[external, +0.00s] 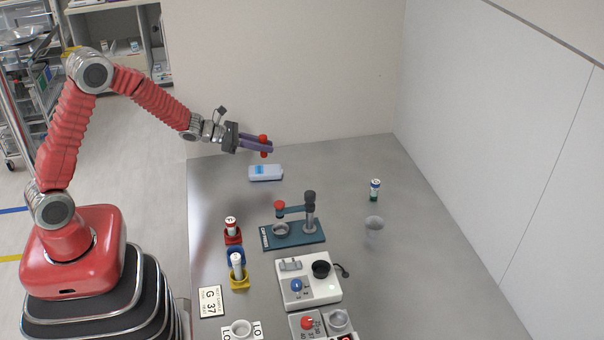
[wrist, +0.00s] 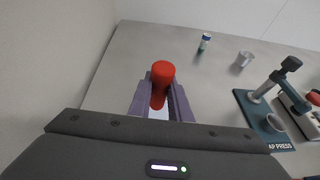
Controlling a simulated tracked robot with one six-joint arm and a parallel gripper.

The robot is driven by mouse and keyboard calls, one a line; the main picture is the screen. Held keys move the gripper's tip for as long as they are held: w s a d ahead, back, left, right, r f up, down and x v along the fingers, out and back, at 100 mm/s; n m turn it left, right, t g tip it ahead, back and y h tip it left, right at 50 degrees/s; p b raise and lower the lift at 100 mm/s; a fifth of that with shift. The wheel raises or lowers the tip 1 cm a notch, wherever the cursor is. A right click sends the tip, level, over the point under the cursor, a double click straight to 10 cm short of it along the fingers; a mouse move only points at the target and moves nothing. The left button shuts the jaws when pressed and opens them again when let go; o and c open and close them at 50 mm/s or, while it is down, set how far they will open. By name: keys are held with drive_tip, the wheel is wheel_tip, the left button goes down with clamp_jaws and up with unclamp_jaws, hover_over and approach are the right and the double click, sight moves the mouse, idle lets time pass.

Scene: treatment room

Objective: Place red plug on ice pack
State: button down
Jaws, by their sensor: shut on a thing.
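My gripper (external: 258,144) is shut on the red plug (external: 263,138), which shows above and below the purple fingers. In the wrist view the red plug (wrist: 162,72) stands upright between the fingertips (wrist: 160,97). The ice pack (external: 265,173) is a pale blue-white block with a blue label, lying at the back left of the grey table. My gripper holds the plug above the ice pack, with a visible gap in the external view. In the wrist view the ice pack is mostly hidden behind the plug and fingers; a pale patch shows between them.
A teal press (external: 292,235) stands right of and nearer than the ice pack. A small labelled vial (external: 375,190) and a grey cup (external: 374,224) are to the right. Red and yellow vial holders (external: 233,236) and a white device (external: 309,287) are nearer the front. The table around the ice pack is clear.

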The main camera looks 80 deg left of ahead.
drive_tip(key=shift+f, duration=0.9)
drive_tip(key=shift+f, duration=1.85)
drive_tip(key=shift+f, duration=0.1)
drive_tip(key=c, duration=1.6)
unclamp_jaws()
drive_tip(key=shift+c, duration=0.2)
